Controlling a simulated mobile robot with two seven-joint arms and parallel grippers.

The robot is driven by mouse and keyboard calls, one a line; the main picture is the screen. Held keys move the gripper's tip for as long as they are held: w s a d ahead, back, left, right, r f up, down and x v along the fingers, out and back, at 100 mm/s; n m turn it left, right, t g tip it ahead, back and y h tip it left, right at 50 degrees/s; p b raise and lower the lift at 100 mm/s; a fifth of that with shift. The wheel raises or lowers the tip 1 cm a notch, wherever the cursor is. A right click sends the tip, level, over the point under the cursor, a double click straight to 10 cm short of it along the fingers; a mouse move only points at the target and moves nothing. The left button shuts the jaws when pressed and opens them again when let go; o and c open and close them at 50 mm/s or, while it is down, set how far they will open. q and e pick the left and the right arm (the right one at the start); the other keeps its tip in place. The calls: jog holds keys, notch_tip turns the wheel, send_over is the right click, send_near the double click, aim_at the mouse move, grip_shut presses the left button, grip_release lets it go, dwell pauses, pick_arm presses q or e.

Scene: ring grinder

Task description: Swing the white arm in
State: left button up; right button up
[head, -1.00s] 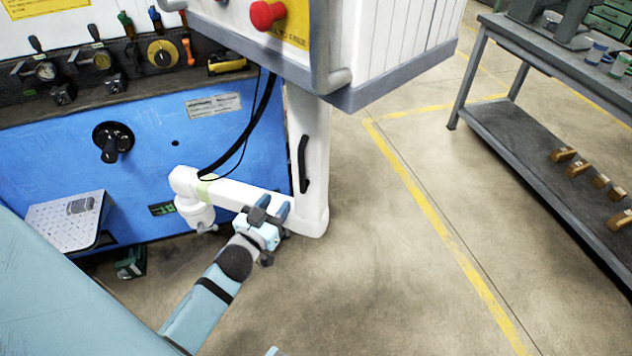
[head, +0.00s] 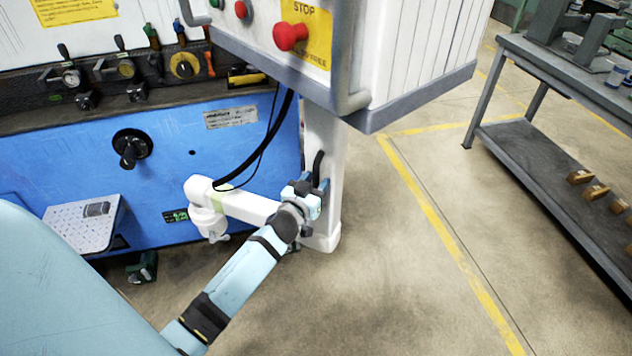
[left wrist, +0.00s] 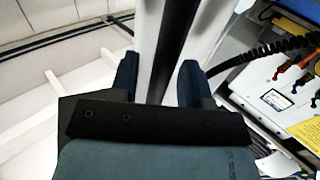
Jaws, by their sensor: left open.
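The white arm (head: 252,206) runs sideways from a white upright post (head: 334,195) in front of the blue machine front; its left end carries a rounded white head (head: 207,215). A black handle (head: 319,163) is fixed to the post. My left gripper (head: 316,186) is at the lower part of this handle. In the left wrist view my left gripper (left wrist: 158,80) is open, its two dark blue fingers apart, and the black handle (left wrist: 172,45) stands between them with the white post behind. Contact with the handle cannot be told. My right gripper is not in view.
A control box with a red stop button (head: 290,36) overhangs the post. A black cable (head: 262,138) hangs above the white arm. A grey bench (head: 530,150) stands at the right. The floor (head: 400,270) between is open.

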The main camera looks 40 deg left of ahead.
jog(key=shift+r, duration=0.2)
pick_arm(q)
grip_shut()
jog(key=shift+w, duration=0.2)
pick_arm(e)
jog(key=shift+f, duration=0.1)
